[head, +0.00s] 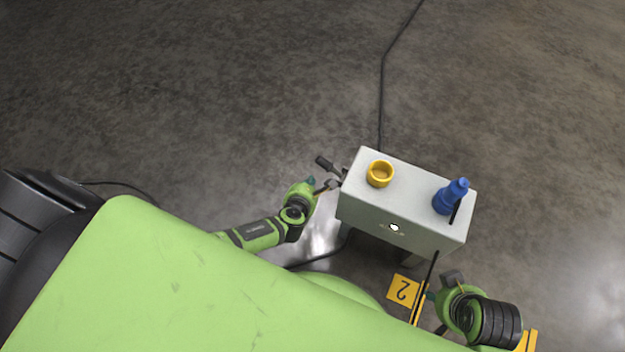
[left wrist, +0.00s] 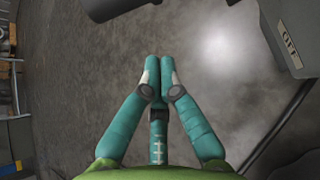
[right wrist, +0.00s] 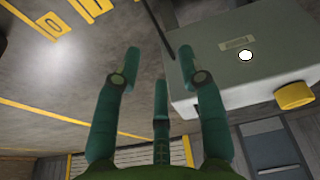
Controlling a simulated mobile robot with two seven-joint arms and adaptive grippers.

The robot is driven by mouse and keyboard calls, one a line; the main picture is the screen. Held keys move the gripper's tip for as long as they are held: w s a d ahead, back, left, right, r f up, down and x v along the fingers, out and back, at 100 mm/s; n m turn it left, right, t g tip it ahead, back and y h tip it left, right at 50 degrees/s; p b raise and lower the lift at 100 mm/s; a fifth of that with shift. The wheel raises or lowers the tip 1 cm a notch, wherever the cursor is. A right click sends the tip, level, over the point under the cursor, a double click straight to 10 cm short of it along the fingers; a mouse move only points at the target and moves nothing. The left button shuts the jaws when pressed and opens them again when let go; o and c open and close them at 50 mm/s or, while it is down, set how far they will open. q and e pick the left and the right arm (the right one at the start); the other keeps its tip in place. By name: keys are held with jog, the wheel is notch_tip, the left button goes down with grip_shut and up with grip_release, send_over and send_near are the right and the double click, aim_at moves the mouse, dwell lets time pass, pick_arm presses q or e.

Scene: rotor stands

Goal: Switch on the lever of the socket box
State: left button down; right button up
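The socket box (head: 408,200) is a pale grey box on legs, right of centre in the head view. Its lever (head: 326,163) has a dark handle and sticks out from the box's left side. In the left wrist view, the dark lever handle (left wrist: 112,8) crosses the top, and a box part (left wrist: 292,25) reads OFF. My left gripper (head: 331,185) is beside the lever, apart from it. Its fingertips (left wrist: 158,64) are together with nothing between them. My right gripper (right wrist: 158,55) is open and empty near the box's front right.
A yellow ring (head: 380,173) and a blue plug-like part (head: 450,197) sit on top of the box. A white light (head: 394,227) shows on its front. A black cable (head: 382,95) runs behind it. A yellow floor mark with a 2 (head: 403,290) lies in front.

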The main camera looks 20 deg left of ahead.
pick_arm(q)
jog(key=d+p+v, duration=0.1)
jog(key=p+v, duration=0.3)
jog(key=v, duration=0.4)
jog(key=shift+s, duration=0.35)
pick_arm(e)
notch_tip(320, 180, down, 11)
jog(key=s, duration=0.1)
jog(key=shift+s+r+g, duration=0.15)
jog(key=shift+r+g, duration=0.05)
jog(key=shift+g, duration=0.2)
jog(key=shift+a, duration=0.1)
